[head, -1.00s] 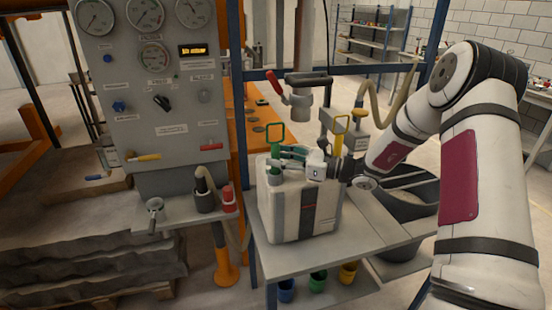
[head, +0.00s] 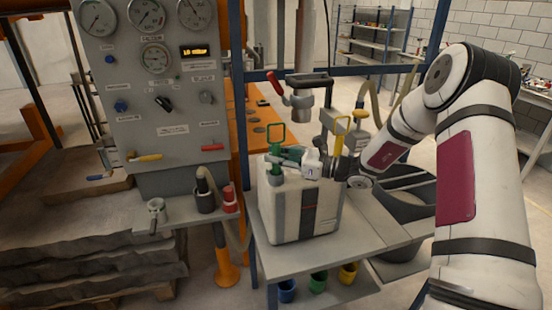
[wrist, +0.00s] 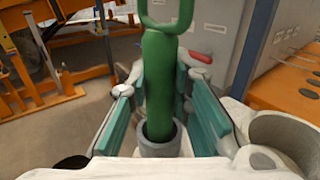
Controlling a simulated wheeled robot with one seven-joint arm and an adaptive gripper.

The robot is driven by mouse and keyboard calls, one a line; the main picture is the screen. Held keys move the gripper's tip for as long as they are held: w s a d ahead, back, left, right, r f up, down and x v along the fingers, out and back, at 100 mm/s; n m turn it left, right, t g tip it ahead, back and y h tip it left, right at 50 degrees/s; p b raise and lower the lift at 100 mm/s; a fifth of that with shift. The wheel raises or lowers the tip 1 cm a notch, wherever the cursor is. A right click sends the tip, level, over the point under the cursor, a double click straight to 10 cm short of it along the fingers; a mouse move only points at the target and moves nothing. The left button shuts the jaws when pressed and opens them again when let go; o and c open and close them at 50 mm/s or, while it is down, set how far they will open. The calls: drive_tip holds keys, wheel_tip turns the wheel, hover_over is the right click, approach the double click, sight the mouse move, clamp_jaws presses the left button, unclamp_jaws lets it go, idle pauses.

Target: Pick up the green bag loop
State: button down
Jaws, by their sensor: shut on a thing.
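The green bag loop (head: 275,134) stands upright above the left part of the white box's top in the head view. In the wrist view, its thick green stem (wrist: 164,82) runs down between my fingers, and its lower end sits inside a round grey cup. My gripper (head: 286,159) reaches in from the right and is shut on the stem below the open loop. In the wrist view, its teal finger pads (wrist: 164,104) flank the stem on both sides. The loop's top is cut off in the wrist view.
The white box (head: 284,213) stands on a grey table (head: 368,238). A yellow loop (head: 342,126) stands close behind my gripper to the right. A gauge panel (head: 153,120) is at left. Red and black holders (head: 229,201) stand left of the box. A dark bin (head: 405,205) is at right.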

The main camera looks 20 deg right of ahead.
sight(278, 145)
drive_tip(key=shift+r, duration=0.55)
drive_tip(key=shift+s+d+r+b, duration=0.1)
drive_tip(key=shift+s+r+b, duration=0.15)
drive_tip(key=shift+r, duration=0.35)
drive_tip(key=shift+s+d+r+b, duration=0.1)
drive_tip(key=shift+s+r, duration=0.1)
drive_tip(key=shift+r, duration=0.4)
drive_tip(key=s+d+r, duration=0.1)
drive_tip(key=s+d, duration=0.2)
drive_tip(key=s, duration=1.1)
drive_tip(key=shift+s+d+r, duration=0.2)
drive_tip(key=shift+s, duration=0.15)
